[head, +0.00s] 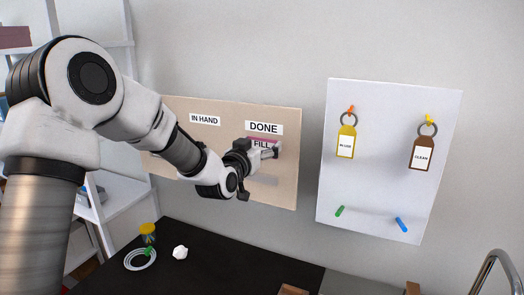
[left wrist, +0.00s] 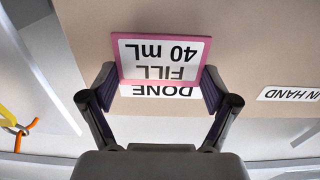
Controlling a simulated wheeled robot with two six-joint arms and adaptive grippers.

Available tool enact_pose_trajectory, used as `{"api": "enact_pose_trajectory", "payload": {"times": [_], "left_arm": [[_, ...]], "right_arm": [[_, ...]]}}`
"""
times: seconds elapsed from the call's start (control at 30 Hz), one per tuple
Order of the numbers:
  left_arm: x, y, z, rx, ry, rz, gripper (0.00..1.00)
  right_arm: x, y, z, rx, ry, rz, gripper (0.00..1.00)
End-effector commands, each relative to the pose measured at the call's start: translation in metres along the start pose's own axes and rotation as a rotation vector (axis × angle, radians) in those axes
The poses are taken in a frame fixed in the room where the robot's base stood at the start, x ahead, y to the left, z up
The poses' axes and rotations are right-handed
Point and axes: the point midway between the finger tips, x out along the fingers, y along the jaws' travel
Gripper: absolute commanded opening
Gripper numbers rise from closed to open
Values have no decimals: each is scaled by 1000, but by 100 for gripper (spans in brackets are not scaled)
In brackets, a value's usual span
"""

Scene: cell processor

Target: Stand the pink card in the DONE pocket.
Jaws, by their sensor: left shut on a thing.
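The pink card (head: 262,143), a white "FILL 40 mL" face with a pink rim, is between the fingers of my left gripper (head: 262,150), which is shut on it. The card fills the middle of the left wrist view (left wrist: 162,52), upside down there, with a finger at each side edge. The DONE label (head: 264,128) is on the tan board just above the card; in the wrist view the card partly covers the label (left wrist: 160,91). A faint clear strip, seemingly the DONE pocket (head: 264,180), shows below the gripper. My right gripper is not in view.
The tan board (head: 285,190) also bears an IN HAND label (head: 205,119), with my left arm across its lower part. A white pegboard (head: 380,185) with two key tags hangs to the right. Below is a dark bench (head: 220,265) with a jar and small items.

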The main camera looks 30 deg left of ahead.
Motion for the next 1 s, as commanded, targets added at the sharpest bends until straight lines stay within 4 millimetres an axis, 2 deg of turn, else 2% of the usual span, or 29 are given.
{"api": "enact_pose_trajectory", "payload": {"times": [0.17, 0.53, 1.0], "left_arm": [[0, 0, 2, 1, -12, 0, 20], [0, 0, 44, 1, -13, 0, 20], [-2, 1, 46, 1, -13, 1, 20]], "right_arm": [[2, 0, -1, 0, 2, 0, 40], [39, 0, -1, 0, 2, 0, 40], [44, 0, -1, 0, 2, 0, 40]]}}
